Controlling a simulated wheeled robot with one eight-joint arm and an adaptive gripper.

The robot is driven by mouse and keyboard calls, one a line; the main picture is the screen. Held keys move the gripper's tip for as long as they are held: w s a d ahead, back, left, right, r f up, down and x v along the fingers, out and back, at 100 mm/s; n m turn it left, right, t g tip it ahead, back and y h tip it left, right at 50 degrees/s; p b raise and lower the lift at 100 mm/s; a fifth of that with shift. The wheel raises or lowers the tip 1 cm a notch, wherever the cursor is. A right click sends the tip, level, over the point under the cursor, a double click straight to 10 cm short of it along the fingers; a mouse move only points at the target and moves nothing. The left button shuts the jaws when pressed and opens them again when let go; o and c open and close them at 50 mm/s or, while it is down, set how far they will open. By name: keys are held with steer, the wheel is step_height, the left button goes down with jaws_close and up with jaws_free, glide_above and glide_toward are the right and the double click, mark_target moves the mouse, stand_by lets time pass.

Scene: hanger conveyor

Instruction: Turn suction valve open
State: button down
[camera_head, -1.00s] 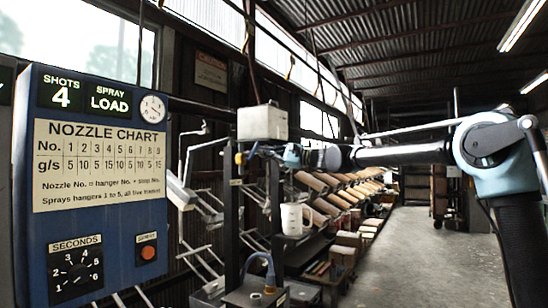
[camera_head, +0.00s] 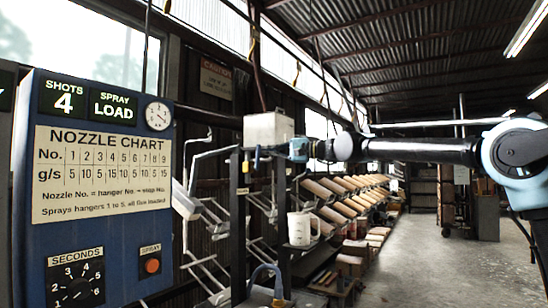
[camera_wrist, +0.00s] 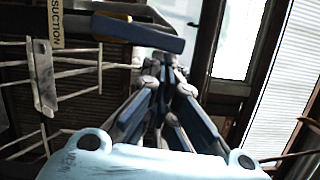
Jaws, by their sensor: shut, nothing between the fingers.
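The suction valve's blue lever (camera_wrist: 137,32) lies almost level across the top of the wrist view. It sits beside a pale label reading SUCTION (camera_wrist: 57,22). My gripper (camera_wrist: 170,62) is shut and empty. Its fingertips come together just below and beside the right part of the lever; I cannot tell whether they touch it. In the head view my gripper (camera_head: 272,152) reaches left to the dark post under a grey box. Small blue parts show there, but the valve is too small and partly covered to read its position.
A blue control panel (camera_head: 92,180) with a nozzle chart stands at the left. The grey box (camera_head: 268,129) tops the post, with a white mug (camera_head: 299,229) on a shelf below. Pale hanger bars (camera_head: 208,215) stand behind.

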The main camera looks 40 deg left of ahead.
steer(key=shift+s+r, duration=0.1)
steer(key=shift+s, duration=0.15)
stand_by(0.3)
steer(key=w+d+f, duration=0.1)
steer(key=w+d, duration=0.7)
steer(key=d, duration=0.1)
steer(key=s+a, duration=0.7)
steer(key=a, duration=0.2)
steer(key=shift+s+r, duration=0.2)
stand_by(0.7)
steer(key=shift+s, duration=0.1)
